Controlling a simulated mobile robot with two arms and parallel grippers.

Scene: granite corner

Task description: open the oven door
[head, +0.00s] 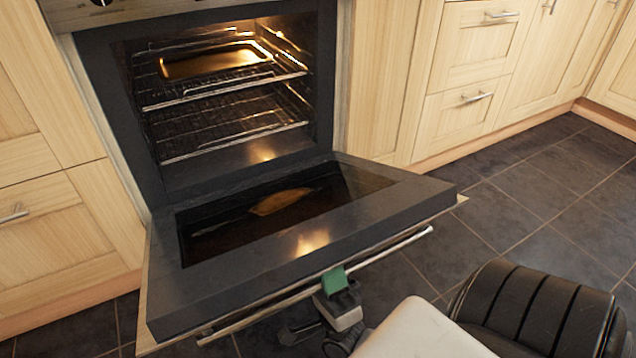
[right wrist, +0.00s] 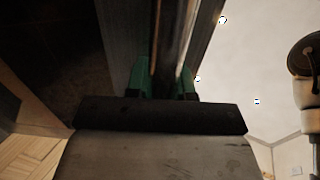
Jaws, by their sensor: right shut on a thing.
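The oven (head: 325,100) has its door (head: 370,213) folded far down, close to level, with the inner glass facing up. The lit cavity shows wire racks and a golden tray (head: 215,62) on the upper rack. The long metal handle (head: 385,252) runs along the door's outer edge. My right gripper (head: 335,283), with green fingertips, is at the handle near its middle. In the right wrist view the green fingers (right wrist: 162,82) sit on both sides of the handle bar (right wrist: 172,50), shut on it. My left gripper is not in view.
Wooden cabinets and drawers (head: 467,95) stand on both sides of the oven, with their fronts shut. The dark tiled floor (head: 540,200) is clear to the right of the door. My own arm and base fill the lower right.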

